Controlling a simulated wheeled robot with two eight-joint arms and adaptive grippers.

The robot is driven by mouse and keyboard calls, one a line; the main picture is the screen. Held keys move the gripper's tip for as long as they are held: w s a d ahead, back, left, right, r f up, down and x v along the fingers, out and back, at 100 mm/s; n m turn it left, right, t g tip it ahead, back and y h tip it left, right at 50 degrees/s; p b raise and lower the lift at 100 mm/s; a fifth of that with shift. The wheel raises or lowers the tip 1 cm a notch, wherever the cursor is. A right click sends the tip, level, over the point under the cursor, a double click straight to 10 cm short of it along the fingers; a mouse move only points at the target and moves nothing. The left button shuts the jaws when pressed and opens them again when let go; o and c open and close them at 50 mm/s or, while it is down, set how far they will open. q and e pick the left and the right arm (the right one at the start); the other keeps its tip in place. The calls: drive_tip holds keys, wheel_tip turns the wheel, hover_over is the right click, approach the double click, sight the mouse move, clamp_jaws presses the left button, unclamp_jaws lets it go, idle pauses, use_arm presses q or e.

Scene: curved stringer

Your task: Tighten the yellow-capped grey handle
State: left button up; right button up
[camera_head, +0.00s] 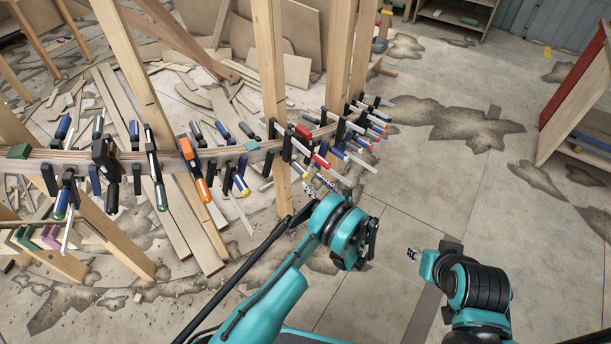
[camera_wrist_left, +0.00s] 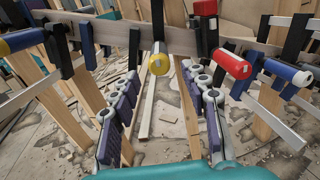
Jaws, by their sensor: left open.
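The yellow-capped grey handle (camera_wrist_left: 159,62) shows in the middle of the left wrist view. Its round yellow cap faces the camera, and most of its grey body is hidden behind the cap. It sits on a black clamp on the wooden stringer (camera_wrist_left: 182,43). My left gripper (camera_wrist_left: 161,87) is open, with one purple-padded finger on each side below the cap. It appears apart from the handle and empty. In the head view my left gripper (camera_head: 316,183) is by the right part of the stringer. My right gripper (camera_head: 413,254) is low on the right, away from the clamps; its opening is unclear.
A red-capped handle (camera_wrist_left: 230,65) and a blue one (camera_wrist_left: 288,72) are close on the right. A blue handle with a yellow end (camera_wrist_left: 20,41) is on the left. Wooden posts (camera_head: 270,80) stand around the stringer. Floor on the right (camera_head: 450,190) is clear.

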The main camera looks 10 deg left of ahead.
use_arm(q)
drive_tip(key=shift+v, duration=0.9)
drive_tip(key=shift+d, duration=0.1)
drive_tip(key=v, duration=0.5)
